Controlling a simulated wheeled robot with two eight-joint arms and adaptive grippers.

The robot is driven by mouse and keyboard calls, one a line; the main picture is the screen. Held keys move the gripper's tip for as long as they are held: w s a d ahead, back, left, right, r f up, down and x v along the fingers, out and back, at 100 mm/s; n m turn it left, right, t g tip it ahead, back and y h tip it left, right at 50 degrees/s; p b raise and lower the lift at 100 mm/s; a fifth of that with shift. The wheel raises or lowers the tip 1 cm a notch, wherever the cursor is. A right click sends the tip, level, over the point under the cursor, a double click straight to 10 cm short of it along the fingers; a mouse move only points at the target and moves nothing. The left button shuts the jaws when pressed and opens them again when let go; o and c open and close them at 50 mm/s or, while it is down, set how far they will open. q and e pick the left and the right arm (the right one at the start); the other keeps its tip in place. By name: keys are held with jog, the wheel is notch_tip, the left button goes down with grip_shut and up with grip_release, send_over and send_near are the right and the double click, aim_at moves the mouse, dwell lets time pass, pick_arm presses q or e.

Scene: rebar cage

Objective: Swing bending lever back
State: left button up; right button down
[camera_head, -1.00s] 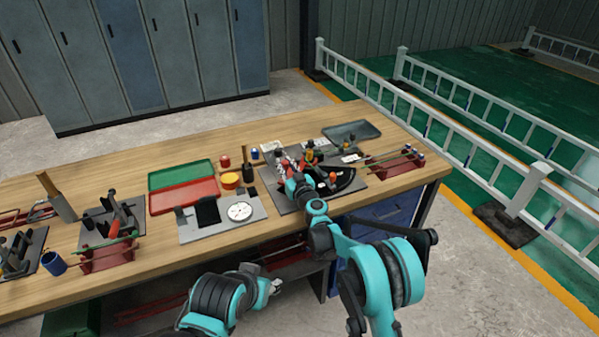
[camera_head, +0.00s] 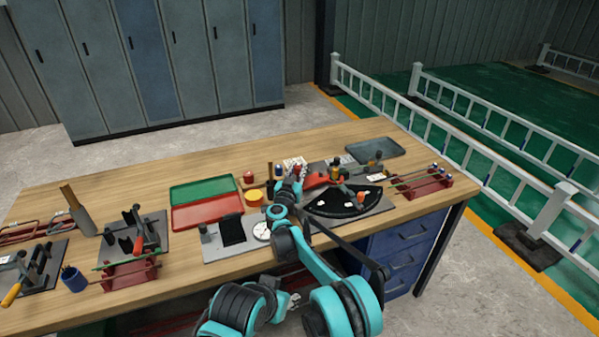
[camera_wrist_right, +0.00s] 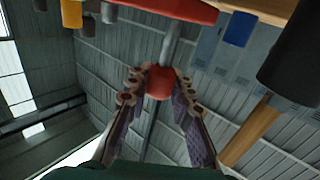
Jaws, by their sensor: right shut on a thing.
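The bender's red lever (camera_head: 316,181) lies across the back left of a black fan-shaped plate (camera_head: 345,203) on a grey base. My right gripper (camera_head: 293,183) is at the lever's left end. In the right wrist view its fingers (camera_wrist_right: 160,88) are shut around a red knob (camera_wrist_right: 159,83). A grey rod (camera_wrist_right: 169,42) joins the knob to the red bar (camera_wrist_right: 165,8) above it. My left gripper (camera_head: 292,298) is low in front of the bench, partly behind my right arm; its fingers are too small to read.
Green (camera_head: 205,189) and red (camera_head: 208,212) trays lie left on the bench (camera_head: 120,195). A yellow round container (camera_head: 254,197) and a white dial (camera_head: 262,230) are near my right arm. A dark tray (camera_head: 375,149) and a red rack (camera_head: 422,184) stand to the right.

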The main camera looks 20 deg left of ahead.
jog(key=shift+w+a+m+h, duration=0.25)
jog(key=shift+w+m+h, duration=0.05)
jog(key=shift+h, duration=0.1)
jog(key=c, duration=1.3)
grip_release()
notch_tip(320, 180, up, 10)
